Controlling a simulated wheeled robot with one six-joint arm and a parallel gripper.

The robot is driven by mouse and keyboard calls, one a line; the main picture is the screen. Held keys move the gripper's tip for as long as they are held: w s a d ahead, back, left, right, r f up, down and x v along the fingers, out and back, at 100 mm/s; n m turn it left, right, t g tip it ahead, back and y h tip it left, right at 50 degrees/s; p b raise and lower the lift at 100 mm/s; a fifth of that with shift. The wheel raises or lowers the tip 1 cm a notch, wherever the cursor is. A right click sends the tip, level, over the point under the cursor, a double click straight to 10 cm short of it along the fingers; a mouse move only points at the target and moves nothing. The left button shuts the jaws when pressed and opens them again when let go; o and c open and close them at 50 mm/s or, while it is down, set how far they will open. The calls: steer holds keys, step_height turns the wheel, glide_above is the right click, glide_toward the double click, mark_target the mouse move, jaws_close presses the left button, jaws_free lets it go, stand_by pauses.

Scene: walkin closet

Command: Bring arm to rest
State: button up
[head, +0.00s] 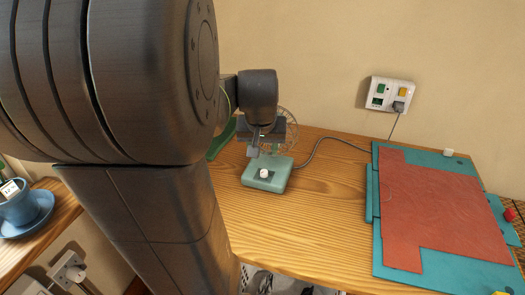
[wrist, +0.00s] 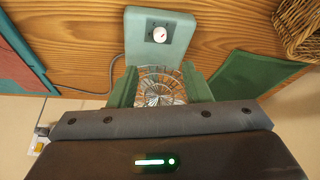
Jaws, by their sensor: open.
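My arm fills the left and centre of the head view and reaches over the wooden desk. My gripper (head: 264,148) hangs at the desk fan (head: 265,175), in front of its round wire cage and above its teal base with a white knob. In the wrist view, my gripper (wrist: 160,88) shows two green fingers apart, with the fan's wire cage (wrist: 160,84) seen between them. The fan's base and knob (wrist: 160,35) lie beyond. Nothing is held. I cannot tell whether the fingers touch the cage.
A teal mat (head: 440,266) with a red-brown sheet (head: 430,205) covers the desk's right side. A wall socket (head: 390,93) has a plug and cord. A blue cup (head: 18,207) stands at far left. In the wrist view, a green flat item (wrist: 255,85) and wicker basket (wrist: 300,25) are right.

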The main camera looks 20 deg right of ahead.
mark_target(264, 172)
stand_by(0.3)
steer(key=b+x, duration=0.1)
steer(key=x, duration=1.2)
steer(key=shift+w+d+f, duration=0.1)
steer(key=shift+w+f, duration=0.05)
steer(key=shift+f, duration=0.2)
